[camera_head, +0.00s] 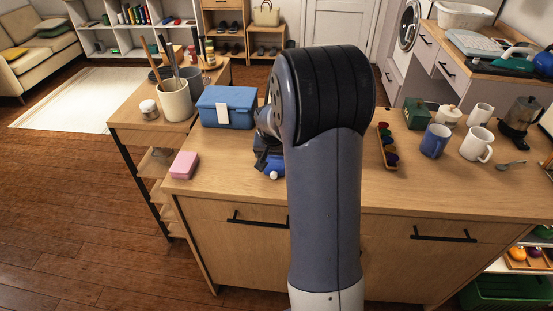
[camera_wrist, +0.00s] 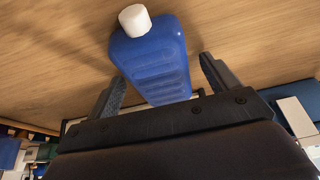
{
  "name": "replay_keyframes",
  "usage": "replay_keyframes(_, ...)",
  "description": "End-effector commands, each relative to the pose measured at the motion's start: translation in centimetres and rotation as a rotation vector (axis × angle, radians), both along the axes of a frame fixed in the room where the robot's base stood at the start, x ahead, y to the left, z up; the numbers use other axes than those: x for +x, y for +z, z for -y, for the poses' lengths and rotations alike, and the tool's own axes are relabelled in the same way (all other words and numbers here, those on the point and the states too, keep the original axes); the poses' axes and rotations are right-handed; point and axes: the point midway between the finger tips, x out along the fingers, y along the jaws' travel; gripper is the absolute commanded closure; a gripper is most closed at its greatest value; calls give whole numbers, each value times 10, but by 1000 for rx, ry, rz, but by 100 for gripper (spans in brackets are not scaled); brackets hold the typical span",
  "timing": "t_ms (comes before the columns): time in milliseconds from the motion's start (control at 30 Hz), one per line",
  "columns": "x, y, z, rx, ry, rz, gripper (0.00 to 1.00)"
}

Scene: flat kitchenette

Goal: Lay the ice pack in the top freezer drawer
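The ice pack (camera_wrist: 150,60) is a blue, ribbed, flask-shaped block with a white cap. In the wrist view it lies on the wooden counter between the fingers of my gripper (camera_wrist: 162,75). The fingers are spread wider than the pack's near end, with a clear gap at the right finger; I cannot tell whether the left finger touches it. In the head view, only a small blue part of the pack (camera_head: 277,173) shows beside my arm, which hides the rest. I see no freezer drawer that I can identify in either view.
A blue box (camera_head: 228,106) with a white label stands close behind my gripper. A pink block (camera_head: 184,165) lies at the counter's left front. A utensil crock (camera_head: 175,102) stands farther left. To the right are a tray of pods (camera_head: 387,147), mugs (camera_head: 435,141) and a moka pot (camera_head: 519,118).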

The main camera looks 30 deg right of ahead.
Motion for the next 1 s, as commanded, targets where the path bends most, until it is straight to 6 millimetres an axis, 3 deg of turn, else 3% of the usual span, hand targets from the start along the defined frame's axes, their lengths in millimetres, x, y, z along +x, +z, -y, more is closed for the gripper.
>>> replay_keyframes(800, 0, 1, 0, 0, 0, 2, 83)
replay_keyframes(1000, 1, 3, 0, -1, -1, 3, 84)
